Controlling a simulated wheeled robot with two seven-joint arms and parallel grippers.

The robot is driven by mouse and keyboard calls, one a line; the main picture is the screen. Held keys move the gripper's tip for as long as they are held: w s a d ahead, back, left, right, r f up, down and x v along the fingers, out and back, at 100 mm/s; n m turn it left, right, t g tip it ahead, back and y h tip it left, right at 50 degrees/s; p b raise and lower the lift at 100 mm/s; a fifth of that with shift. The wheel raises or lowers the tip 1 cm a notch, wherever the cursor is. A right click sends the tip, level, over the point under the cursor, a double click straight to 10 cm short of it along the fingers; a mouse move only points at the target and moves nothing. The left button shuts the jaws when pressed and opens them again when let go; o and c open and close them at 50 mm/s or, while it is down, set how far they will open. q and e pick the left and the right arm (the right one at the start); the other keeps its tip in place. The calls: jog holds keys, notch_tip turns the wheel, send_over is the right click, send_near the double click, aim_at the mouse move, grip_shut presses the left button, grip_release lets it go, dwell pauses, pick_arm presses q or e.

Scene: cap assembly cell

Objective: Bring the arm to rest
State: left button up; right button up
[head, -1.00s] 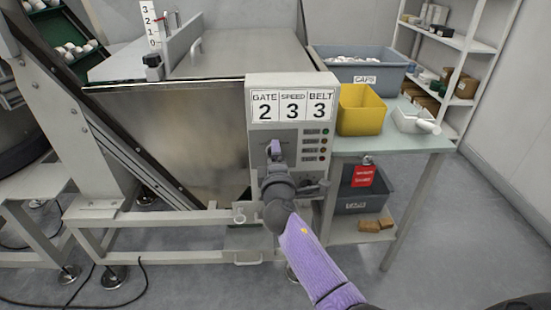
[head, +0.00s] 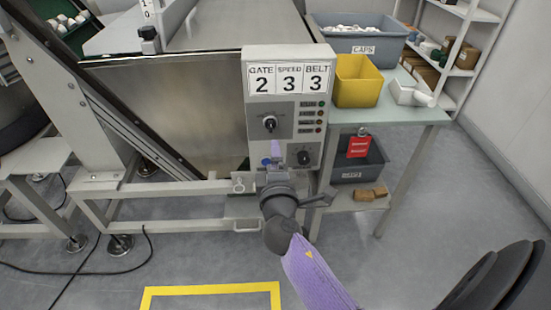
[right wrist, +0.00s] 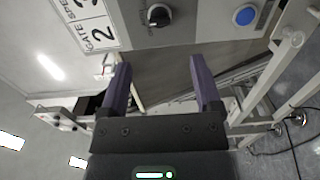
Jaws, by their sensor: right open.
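My right gripper (head: 277,152) is in front of the lower part of the grey control panel (head: 255,130), and its purple arm comes in from the bottom. In the right wrist view the two purple fingers of the gripper (right wrist: 162,72) stand wide apart with nothing between them. The panel (right wrist: 200,28) runs along the top of that view, beyond the fingertips. I see no contact with it, but the exact gap is hard to judge. My left gripper is not in view.
The panel has an upper knob (head: 270,123), a lower knob (head: 304,157) and a blue button (right wrist: 245,15). A yellow bin (head: 357,82) and a grey caps bin (head: 360,38) stand on the right bench. Open floor with yellow marking (head: 210,290) lies in front.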

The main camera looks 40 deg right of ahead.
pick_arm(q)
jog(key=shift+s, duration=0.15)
pick_arm(e)
jog(key=s+a+f+m+g+y+p, duration=0.1)
jog(key=s+a+f+g+y+p, duration=0.25)
jog(key=s+f, duration=0.65)
jog(key=s+a+f+m+g+y+p, duration=0.2)
jog(key=s+f+g+y, duration=0.3)
jog(key=f, duration=0.9)
pick_arm(q)
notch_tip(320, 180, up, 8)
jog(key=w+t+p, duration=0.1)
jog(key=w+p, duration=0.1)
jog(key=shift+p, duration=0.4)
pick_arm(e)
jog(key=s+f+m+g, duration=0.3)
jog(key=s, duration=1.2)
jog(key=s+f+m+g, duration=0.3)
jog(key=s+g, duration=0.1)
jog(key=s, duration=1.2)
jog(key=shift+d, duration=0.1)
